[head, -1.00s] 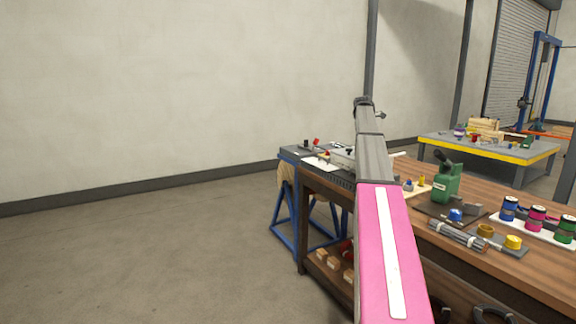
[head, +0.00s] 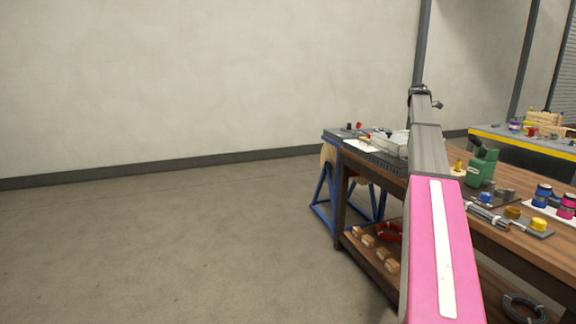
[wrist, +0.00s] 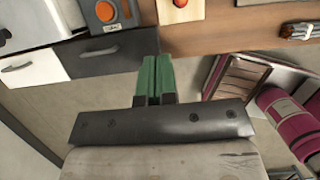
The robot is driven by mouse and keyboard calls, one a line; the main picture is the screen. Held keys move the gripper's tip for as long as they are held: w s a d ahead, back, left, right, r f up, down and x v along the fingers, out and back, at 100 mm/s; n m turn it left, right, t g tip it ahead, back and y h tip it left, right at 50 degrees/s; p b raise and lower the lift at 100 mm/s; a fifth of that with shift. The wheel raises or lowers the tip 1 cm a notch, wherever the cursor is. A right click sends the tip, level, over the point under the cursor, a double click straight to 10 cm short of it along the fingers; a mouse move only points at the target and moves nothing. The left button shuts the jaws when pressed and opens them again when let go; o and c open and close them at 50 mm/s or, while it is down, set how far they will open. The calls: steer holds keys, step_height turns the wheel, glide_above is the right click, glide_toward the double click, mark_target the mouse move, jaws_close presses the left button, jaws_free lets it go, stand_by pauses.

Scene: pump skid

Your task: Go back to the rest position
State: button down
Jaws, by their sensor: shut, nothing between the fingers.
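My gripper (wrist: 157,72) shows in the wrist view with its two green fingers together and nothing between them. The fingers reach over the edge of a bench with drawers, apart from the items on it as far as I can tell. In the head view my pink and grey arm (head: 440,245) stretches forward over the left part of the wooden workbench (head: 530,250). Its far end is small there, and the fingers cannot be made out.
A yellow-edged table (head: 510,147) stands behind. The floor (head: 170,240) at left is clear.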

steer(key=s+a+f+m+y, duration=0.1)
steer(key=s+a+f+m, duration=0.55)
steer(key=a+f, duration=0.7)
steer(key=s+a+f+m+y, duration=0.1)
steer(key=s+a+f+m, duration=0.3)
steer(key=s+a+f, duration=1)
steer(key=s+a+f+m, duration=0.6)
steer(key=s+f, duration=0.3)
steer(key=s, duration=0.1)
steer(key=s+a+f+m+g+y, duration=0.1)
steer(key=s+a+f+m, duration=0.4)
steer(key=s+a+f, duration=0.2)
steer(key=s+f, duration=0.2)
steer(key=s, duration=0.2)
steer(key=shift+s+a+f+m+y, duration=0.15)
steer(key=shift+a+f+m+y, duration=0.05)
steer(key=shift+a+m+y, duration=0.15)
